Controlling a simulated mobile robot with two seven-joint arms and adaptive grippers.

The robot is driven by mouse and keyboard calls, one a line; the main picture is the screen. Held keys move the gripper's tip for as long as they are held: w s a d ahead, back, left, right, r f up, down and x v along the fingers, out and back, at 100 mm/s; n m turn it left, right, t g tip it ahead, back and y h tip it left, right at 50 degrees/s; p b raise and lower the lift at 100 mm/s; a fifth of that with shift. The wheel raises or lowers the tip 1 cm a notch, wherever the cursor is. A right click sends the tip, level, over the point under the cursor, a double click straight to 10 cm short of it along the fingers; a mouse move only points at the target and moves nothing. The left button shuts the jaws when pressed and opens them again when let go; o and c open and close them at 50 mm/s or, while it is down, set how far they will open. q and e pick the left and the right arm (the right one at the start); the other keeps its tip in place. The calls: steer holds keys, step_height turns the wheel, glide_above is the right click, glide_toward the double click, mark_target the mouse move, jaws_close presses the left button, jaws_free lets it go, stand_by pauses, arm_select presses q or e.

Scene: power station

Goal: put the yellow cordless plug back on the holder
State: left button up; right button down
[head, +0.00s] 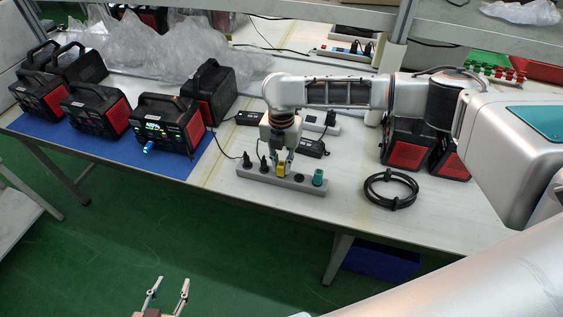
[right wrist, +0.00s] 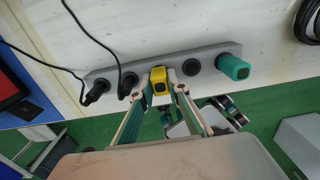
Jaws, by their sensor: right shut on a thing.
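The yellow cordless plug (head: 281,170) is at the middle position of the grey holder strip (head: 265,178), which lies on the white table. My right gripper (head: 283,158) reaches down over the strip and is shut on the plug. In the right wrist view the yellow plug (right wrist: 160,82) sits between the two fingertips, against the holder (right wrist: 210,54). Whether it is fully seated cannot be told. My left gripper (head: 168,293) is at the bottom of the head view, low in front of the table, with its fingers apart and empty.
Two black corded plugs (right wrist: 97,92) stand left of the yellow one on the strip. A dark round socket (right wrist: 191,67) and a teal plug (right wrist: 233,67) are to its right. A coiled black cable (head: 390,190) and several power stations (head: 167,125) are on the table.

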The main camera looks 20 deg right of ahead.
stand_by(0.4)
steer(key=c, duration=1.9)
jaws_free()
steer(key=shift+r, duration=0.1)
step_height(320, 180, up, 12)
steer(key=shift+f, duration=0.1)
steer(key=shift+s+f, duration=0.1)
